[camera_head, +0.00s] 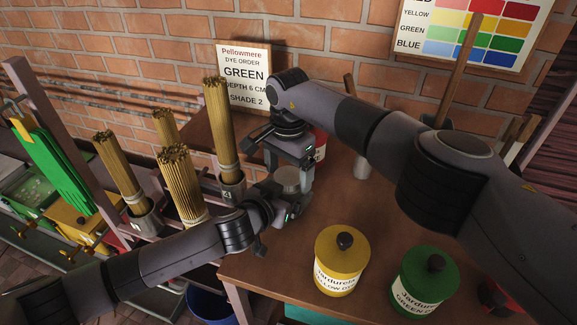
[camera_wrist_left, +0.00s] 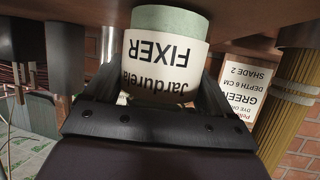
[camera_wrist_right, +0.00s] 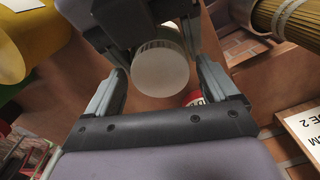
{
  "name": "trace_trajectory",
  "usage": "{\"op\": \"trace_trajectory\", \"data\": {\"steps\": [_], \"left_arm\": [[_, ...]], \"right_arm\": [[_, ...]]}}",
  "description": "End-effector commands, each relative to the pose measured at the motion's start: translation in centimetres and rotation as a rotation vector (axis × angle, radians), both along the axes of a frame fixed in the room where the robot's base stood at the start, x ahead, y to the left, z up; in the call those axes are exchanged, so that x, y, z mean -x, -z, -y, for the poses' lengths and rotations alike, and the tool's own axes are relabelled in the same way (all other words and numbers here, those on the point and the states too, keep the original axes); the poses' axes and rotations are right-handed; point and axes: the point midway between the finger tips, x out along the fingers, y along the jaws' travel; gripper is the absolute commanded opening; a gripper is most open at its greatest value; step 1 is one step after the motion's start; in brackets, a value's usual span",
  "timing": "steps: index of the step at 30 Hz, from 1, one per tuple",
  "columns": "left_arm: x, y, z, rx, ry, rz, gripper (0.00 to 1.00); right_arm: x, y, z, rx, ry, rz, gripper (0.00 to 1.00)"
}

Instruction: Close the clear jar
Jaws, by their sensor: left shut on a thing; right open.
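The jar labelled "Jardurela FIXER" (camera_wrist_left: 165,50) is held between the fingers of my left gripper (camera_wrist_left: 155,88). The label is upside down in the left wrist view, with a pale green band beside it. In the head view the jar's pale round top (camera_head: 288,176) shows between my two grippers. My right gripper (camera_wrist_right: 160,85) is open, with its fingers spread to either side of the pale round top (camera_wrist_right: 160,73) in the right wrist view and apart from it. I cannot tell whether that round face is a lid in place or the jar's mouth.
A yellow jar (camera_head: 342,262) and a green jar (camera_head: 424,280), both with knobbed lids, stand at the front right of the wooden table (camera_head: 262,277). Several incense bundles in metal cups stand left; one (camera_head: 220,125) is close to my grippers. A sign (camera_head: 243,75) leans behind.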

Motion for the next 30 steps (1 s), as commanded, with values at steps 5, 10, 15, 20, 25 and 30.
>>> {"op": "trace_trajectory", "data": {"steps": [5, 10, 15, 20, 25, 30], "left_arm": [[-0.05, -0.18, 0.06, 0.002, 0.001, 0.003, 0.0], [-0.06, -0.18, 0.05, 0.002, 0.001, 0.003, 0.0], [-0.06, -0.18, 0.04, 0.002, 0.001, 0.003, 0.0], [-0.06, -0.18, 0.04, 0.002, 0.0, 0.003, 0.0], [-0.07, -0.18, 0.03, 0.002, 0.0, 0.003, 0.0], [-0.07, -0.18, 0.03, 0.002, 0.0, 0.003, 0.0]], "right_arm": [[0.01, -0.04, -0.02, 0.0, 0.0, 0.0, 0.58], [0.02, -0.06, -0.01, 0.0, 0.0, 0.0, 0.29], [0.02, -0.07, -0.01, 0.0, 0.023, 0.0, 0.29], [-0.01, -0.07, -0.01, 0.0, 0.199, 0.0, 0.29], [0.0, -0.06, -0.03, 0.0, 0.439, 0.001, 0.29], [0.0, -0.05, -0.04, 0.0, 0.575, 0.001, 0.29]]}}
